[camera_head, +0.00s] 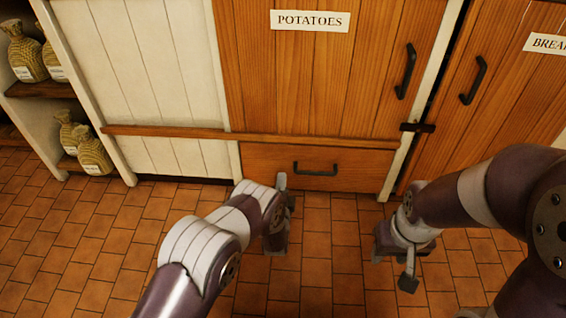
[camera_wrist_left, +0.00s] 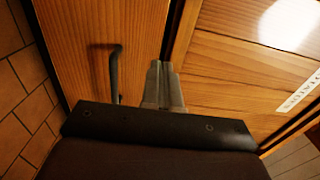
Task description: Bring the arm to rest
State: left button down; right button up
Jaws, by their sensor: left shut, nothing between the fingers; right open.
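My left gripper (camera_head: 281,182) is in front of the cabinet, just left of the drawer handle (camera_head: 316,169). Its fingers (camera_wrist_left: 163,85) are shut and empty in the left wrist view, pointing at the wooden front. The handle (camera_wrist_left: 116,72) shows there to the left of the fingers, apart from them. The low drawer (camera_head: 265,160) looks shut. My right gripper (camera_head: 394,268) hangs over the tiled floor at the right, open and empty, pointing down.
The door with the POTATOES sign (camera_head: 310,21) is closed above the drawer. Another wooden door (camera_head: 505,75) with a black handle stands at the right. The tiled floor (camera_head: 75,240) is clear at the left.

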pick_arm(q)
jog(key=s+f+n+g+p, duration=0.1)
jog(key=s+f+n+g, duration=0.6)
jog(key=s+f+g, duration=0.25)
jog(key=s+a+r+n+g+p, duration=0.2)
jog(key=s+a+r+n+g, duration=0.15)
jog(key=s+r, duration=0.5)
jog(key=s+a+r+n+g+p, duration=0.35)
jog(key=s+r, duration=0.25)
jog(key=r, duration=0.6)
jog(key=s+a+r+n+g+p, duration=0.2)
jog(key=s+a+r+n+g, duration=0.15)
jog(key=s+r, duration=0.6)
notch_tip(320, 180, up, 47)
jog(key=w+a+t+p, duration=0.2)
jog(key=t+p, duration=0.1)
jog(key=p, duration=3.7)
jog(key=shift+a+r, duration=0.2)
jog(key=shift+a, duration=0.1)
